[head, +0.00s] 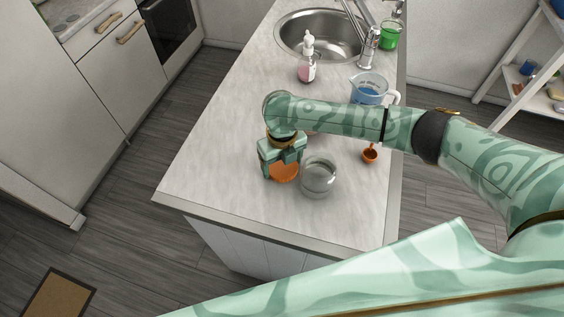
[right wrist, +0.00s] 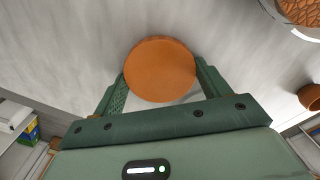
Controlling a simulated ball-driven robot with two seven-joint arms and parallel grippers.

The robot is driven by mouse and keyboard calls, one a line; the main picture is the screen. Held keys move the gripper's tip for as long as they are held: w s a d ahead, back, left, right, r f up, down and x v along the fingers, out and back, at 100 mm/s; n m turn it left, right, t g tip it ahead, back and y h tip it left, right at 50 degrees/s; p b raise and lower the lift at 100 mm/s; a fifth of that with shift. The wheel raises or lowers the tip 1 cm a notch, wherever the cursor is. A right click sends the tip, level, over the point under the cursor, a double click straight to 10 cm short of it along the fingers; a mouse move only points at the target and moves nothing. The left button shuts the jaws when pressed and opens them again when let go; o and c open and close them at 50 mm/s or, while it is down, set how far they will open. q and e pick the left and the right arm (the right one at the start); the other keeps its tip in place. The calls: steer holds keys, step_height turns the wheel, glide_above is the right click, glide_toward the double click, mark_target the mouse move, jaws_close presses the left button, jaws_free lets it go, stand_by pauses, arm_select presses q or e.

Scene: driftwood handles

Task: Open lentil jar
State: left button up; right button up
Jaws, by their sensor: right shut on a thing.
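My right gripper (head: 282,158) points down over the counter and is shut on an orange-brown round lid (head: 284,173). The lid also shows in the right wrist view (right wrist: 160,68), between the two green fingers. A clear glass jar (head: 319,178) stands upright just right of the lid in the head view, with no lid on it. Its contents are hard to make out. The lid is beside the jar, not over it. Whether the lid touches the counter I cannot tell. My left gripper is not in view.
The pale counter (head: 215,165) is clear to the left. A small orange-brown cup (head: 369,154) stands right of the jar. A measuring jug (head: 368,89) of blue liquid, a dropper bottle (head: 307,64) and the sink (head: 318,35) lie farther back. My right forearm crosses above the counter.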

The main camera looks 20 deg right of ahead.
mark_target(282, 166)
steer(key=o, duration=1.1)
step_height(282, 166, up, 12)
steer(key=p, duration=0.3)
steer(key=shift+r, duration=0.1)
